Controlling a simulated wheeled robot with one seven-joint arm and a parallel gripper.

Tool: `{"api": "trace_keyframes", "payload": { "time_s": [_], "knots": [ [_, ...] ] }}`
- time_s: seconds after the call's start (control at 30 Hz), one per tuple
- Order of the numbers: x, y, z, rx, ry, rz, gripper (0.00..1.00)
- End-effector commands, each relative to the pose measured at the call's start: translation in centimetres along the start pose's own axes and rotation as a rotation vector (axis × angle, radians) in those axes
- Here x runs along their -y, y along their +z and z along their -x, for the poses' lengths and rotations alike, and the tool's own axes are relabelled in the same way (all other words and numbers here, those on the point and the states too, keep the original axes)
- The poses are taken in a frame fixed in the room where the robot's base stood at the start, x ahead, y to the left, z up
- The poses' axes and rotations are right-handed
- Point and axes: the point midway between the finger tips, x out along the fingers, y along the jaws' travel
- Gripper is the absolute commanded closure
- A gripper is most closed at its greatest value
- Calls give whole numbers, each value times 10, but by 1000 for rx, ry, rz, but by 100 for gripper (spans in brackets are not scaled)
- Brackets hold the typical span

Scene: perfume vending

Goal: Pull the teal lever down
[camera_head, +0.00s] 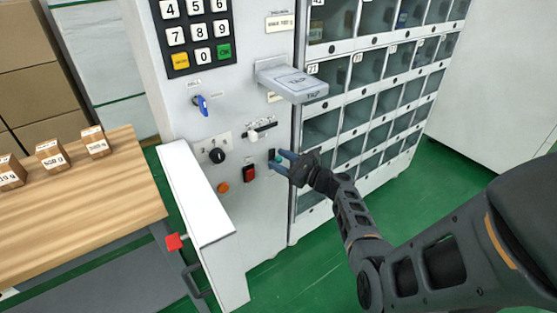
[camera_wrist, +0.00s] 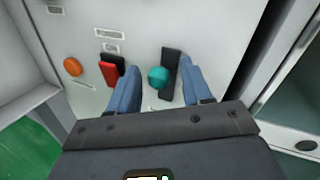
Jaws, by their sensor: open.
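The teal lever shows in the wrist view as a round teal knob (camera_wrist: 158,77) in front of an upright black slot plate (camera_wrist: 171,62) on the white panel. In the head view the teal knob (camera_head: 277,156) is small and partly hidden by my fingers. My gripper (camera_head: 279,161) is open at the panel. In the wrist view my gripper's two blue fingers (camera_wrist: 160,68) stand one on each side of the knob, with gaps on both sides. No contact with the knob shows.
A red rocker switch (camera_wrist: 109,72) and an orange button (camera_wrist: 72,66) are left of the lever. A black knob (camera_head: 217,155), a blue key-like switch (camera_head: 201,105), a white slider (camera_head: 254,134) and a jutting TAP reader (camera_head: 293,84) are nearby. Glass compartments (camera_head: 352,116) stand to the right.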

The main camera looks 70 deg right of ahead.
Motion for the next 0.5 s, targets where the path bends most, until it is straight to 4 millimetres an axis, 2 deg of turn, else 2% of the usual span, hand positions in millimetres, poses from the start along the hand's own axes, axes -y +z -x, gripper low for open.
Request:
{"api": "trace_keyframes", "payload": {
  "time_s": [0.1,0.37,0.5],
  "knots": [
    [-1,0,-8,-1,2,0,51],
    [-1,0,-10,-1,1,0,51],
    [-1,0,-10,-1,1,0,62]
  ]
}}
